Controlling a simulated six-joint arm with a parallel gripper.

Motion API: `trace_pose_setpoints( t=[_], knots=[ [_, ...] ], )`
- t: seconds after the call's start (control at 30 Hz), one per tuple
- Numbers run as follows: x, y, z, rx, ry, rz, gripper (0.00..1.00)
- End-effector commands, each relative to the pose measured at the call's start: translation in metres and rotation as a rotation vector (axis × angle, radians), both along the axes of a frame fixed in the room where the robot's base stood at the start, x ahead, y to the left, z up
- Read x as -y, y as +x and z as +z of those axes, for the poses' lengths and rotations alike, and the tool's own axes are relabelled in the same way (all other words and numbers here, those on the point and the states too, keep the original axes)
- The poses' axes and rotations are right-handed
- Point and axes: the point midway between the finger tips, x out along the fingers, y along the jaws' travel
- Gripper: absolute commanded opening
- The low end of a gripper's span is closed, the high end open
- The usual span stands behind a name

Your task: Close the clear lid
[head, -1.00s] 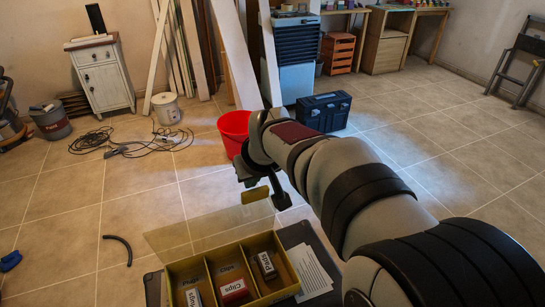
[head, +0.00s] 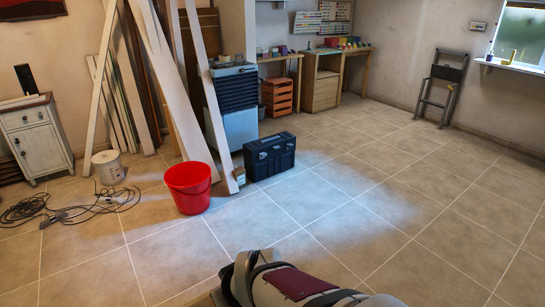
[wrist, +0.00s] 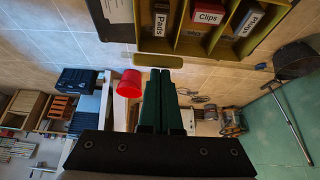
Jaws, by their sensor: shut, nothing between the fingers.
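The head view shows neither box nor gripper.
A white printed sheet (wrist: 117,10) lies beside the box. In the head view, a red bucket (head: 188,188), a black case (head: 269,157), leaning boards (head: 167,80) and a cable coil (head: 60,210) stand or lie on the floor.

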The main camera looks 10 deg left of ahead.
Motion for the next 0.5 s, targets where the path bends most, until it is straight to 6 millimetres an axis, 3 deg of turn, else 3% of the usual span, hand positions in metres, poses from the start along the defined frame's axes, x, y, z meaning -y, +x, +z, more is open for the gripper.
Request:
trace_pose_setpoints(
  t=[0.2, 0.5],
  knots=[
    [0.018, -0.018, -0.024, -0.004, -0.001, -0.003, 0.00],
    [0.031, -0.031, -0.045, -0.001, -0.001, -0.002, 0.00]
  ],
)
